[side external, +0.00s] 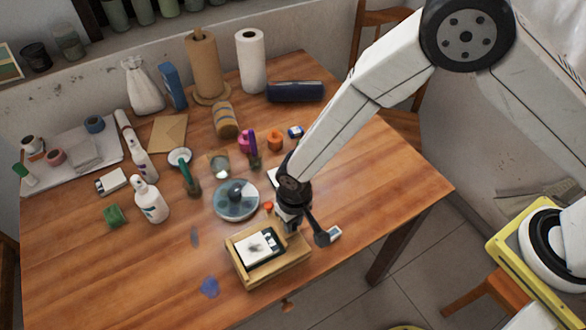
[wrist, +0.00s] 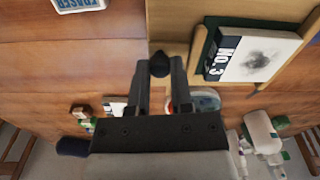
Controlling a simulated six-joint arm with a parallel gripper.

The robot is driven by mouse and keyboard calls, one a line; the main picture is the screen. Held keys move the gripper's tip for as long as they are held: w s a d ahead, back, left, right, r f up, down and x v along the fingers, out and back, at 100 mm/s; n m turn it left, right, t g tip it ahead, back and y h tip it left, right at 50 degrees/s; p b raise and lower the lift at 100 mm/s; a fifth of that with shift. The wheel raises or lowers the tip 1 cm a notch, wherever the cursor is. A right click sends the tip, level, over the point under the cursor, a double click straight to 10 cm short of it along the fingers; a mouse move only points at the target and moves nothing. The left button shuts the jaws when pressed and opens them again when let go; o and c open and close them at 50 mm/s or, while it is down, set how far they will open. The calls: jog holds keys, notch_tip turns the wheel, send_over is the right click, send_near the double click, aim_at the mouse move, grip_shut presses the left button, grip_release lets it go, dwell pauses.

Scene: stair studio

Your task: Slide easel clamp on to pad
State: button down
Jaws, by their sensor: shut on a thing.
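My gripper (wrist: 160,68) is shut on a dark round knob (wrist: 159,66), which looks like part of the easel clamp; the rest of the clamp is hard to make out. In the side view my gripper (side external: 300,222) is low at the back right of a wooden easel box (side external: 276,274). A white pad (side external: 256,249) with a dark smudge lies in the box. In the wrist view the pad (wrist: 258,56), marked "NO. 3", lies right of the knob over a dark green layer (wrist: 209,42). The knob is beside the pad, apart from it.
An eraser (wrist: 80,4) lies beside the box and also shows in the side view (side external: 335,233). A round glass-like dish (side external: 237,212) stands behind the box. Bottles (side external: 150,200) and jars crowd the table's left and back. The front left tabletop is mostly clear.

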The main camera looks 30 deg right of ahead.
jog(key=shift+a, duration=0.95)
jog(key=c, duration=0.5)
grip_release()
notch_tip(320, 180, up, 8)
jog(key=shift+d, duration=0.15)
